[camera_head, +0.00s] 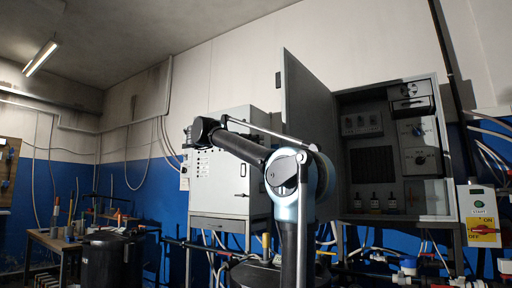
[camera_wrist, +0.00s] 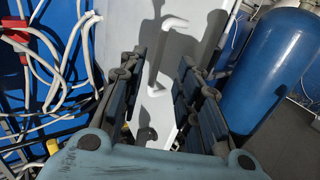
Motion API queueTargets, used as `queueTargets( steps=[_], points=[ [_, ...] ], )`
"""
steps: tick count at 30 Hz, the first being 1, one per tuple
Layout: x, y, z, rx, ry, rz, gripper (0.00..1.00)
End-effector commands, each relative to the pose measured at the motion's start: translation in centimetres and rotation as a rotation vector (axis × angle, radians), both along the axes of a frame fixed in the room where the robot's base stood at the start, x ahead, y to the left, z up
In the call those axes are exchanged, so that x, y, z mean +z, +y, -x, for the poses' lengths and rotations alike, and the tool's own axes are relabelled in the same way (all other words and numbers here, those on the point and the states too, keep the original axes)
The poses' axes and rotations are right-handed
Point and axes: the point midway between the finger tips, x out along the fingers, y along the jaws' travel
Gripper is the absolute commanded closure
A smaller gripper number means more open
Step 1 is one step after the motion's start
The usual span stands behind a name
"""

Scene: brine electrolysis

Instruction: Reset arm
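My gripper (camera_wrist: 158,68) shows in the wrist view with its two dark padded fingers apart. Nothing is held between them. Beyond the fingers is a pale panel with a white bent handle (camera_wrist: 163,48), and the gap looks clear of it, though the distance is hard to judge. In the head view my arm (camera_head: 245,150) is raised in the middle, bent at a pale blue joint, with its far link reaching up and left in front of a grey cabinet. The gripper's fingers cannot be made out in that view.
An electrical cabinet (camera_head: 428,150) stands at right with its door (camera_head: 305,100) swung open near my arm. A closed grey cabinet (camera_head: 225,185) is behind the arm. A start switch box (camera_head: 480,215) is at far right. A blue tank (camera_wrist: 275,70) and loose white cables (camera_wrist: 50,50) flank the gripper.

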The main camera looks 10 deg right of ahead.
Motion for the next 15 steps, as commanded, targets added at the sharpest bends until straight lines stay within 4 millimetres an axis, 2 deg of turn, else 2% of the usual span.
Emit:
queueTargets(
  steps=[11, 15],
  points=[
    [0.0, 0.0, -0.1, 0.007, 0.001, 0.003, 0.69],
    [0.1, -0.6, -1.3, 0.076, 0.025, 0.05, 0.69]
  ],
)
